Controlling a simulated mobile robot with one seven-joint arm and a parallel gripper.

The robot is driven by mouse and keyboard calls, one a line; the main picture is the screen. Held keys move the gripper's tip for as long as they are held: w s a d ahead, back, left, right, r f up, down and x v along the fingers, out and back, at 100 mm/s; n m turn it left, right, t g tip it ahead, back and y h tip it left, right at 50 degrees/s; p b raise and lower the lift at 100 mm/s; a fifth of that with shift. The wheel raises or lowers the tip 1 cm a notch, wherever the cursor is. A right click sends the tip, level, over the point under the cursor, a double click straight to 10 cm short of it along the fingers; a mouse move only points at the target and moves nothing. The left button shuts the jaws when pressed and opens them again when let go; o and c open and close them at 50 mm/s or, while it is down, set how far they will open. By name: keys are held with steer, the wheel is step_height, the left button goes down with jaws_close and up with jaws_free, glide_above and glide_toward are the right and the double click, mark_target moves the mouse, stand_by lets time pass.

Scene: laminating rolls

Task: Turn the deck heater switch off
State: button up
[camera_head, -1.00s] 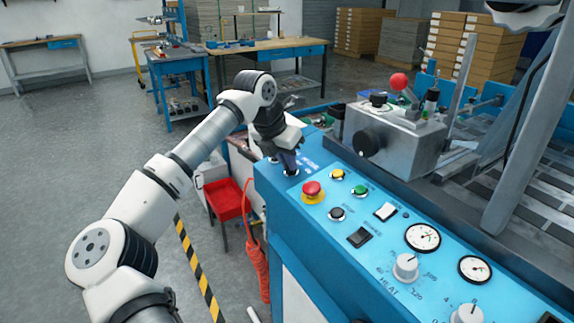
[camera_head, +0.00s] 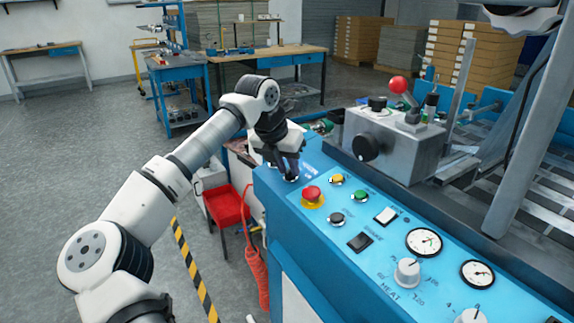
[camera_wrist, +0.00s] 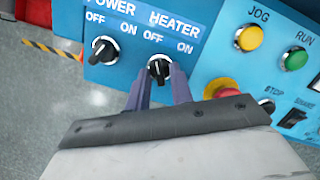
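The deck heater switch (camera_wrist: 159,69) is a black rotary knob with a white mark, under the HEATER label with OFF at left and ON at right. It sits on the blue control panel (camera_head: 345,275). My gripper (camera_wrist: 160,78) has its two dark fingers apart, one on each side of the knob's near part. I cannot tell whether they touch it. In the head view my gripper (camera_head: 289,176) is at the panel's far left corner and mostly hides the knob. The similar power switch (camera_wrist: 103,50) is to the left in the wrist view.
A red emergency stop (camera_head: 312,195) is close right of my gripper, with yellow (camera_head: 337,179) and green (camera_head: 359,196) buttons beyond. A metal box with a red ball lever (camera_head: 398,84) stands behind the panel. Open floor lies left, with a red bin (camera_head: 228,204).

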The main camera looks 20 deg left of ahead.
steer(key=shift+o, duration=0.5)
steer(key=shift+a+r, duration=0.1)
steer(key=shift+r, duration=0.15)
steer(key=v, duration=1.3)
steer(key=shift+b, duration=0.4)
steer(key=shift+s, duration=0.15)
